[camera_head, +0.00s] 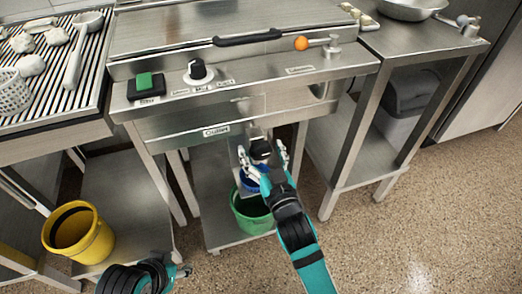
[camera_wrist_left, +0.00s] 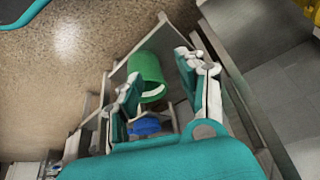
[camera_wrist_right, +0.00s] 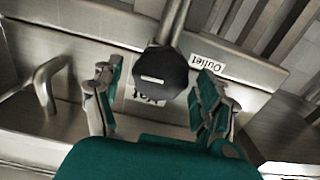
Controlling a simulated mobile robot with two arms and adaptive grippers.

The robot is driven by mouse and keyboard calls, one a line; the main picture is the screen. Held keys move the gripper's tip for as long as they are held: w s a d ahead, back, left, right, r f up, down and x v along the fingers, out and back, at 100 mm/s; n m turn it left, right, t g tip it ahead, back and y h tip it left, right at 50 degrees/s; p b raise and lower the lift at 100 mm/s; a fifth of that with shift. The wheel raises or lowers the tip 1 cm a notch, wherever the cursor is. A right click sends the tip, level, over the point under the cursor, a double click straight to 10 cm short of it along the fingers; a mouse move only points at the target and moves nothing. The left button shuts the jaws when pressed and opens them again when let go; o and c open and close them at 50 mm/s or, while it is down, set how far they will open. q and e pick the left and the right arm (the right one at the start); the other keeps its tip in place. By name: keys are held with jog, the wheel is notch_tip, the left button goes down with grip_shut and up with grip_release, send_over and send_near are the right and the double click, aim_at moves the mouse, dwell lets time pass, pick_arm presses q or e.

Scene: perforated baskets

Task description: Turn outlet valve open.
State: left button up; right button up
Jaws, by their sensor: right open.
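The outlet valve's dark knob (camera_head: 260,148) shows under the front panel of the steel appliance, near a small label (camera_head: 216,131). In the right wrist view, the black faceted knob (camera_wrist_right: 162,72) hangs on a steel stem beside the "Outlet" label (camera_wrist_right: 206,65). My right gripper (camera_head: 263,160) is open, one finger on each side of the knob. In the right wrist view its fingertips (camera_wrist_right: 155,75) stand apart from the knob. My left gripper (camera_head: 182,270) is low at the bottom of the head view. Its fingers are spread and empty in the left wrist view (camera_wrist_left: 157,72).
A yellow bucket (camera_head: 80,236) is at the left.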

jog(key=shift+w+a, duration=0.15)
jog(key=shift+w, duration=0.3)
pick_arm(q)
jog(key=shift+w+d+r, duration=0.15)
jog(key=shift+w, duration=0.3)
pick_arm(e)
jog(key=c, duration=1.1)
jog(key=shift+n+p, duration=0.7)
jog(key=shift+c, duration=0.2)
jog(key=o, duration=1.1)
pick_arm(q)
jog(key=shift+g, duration=0.8)
jog(key=s, duration=0.2)
jog(key=s+a, duration=0.1)
jog(key=s, duration=0.1)
jog(key=shift+a, duration=0.1)
pick_arm(e)
jog(key=shift+o, duration=0.2)
jog(key=v, duration=1.2)
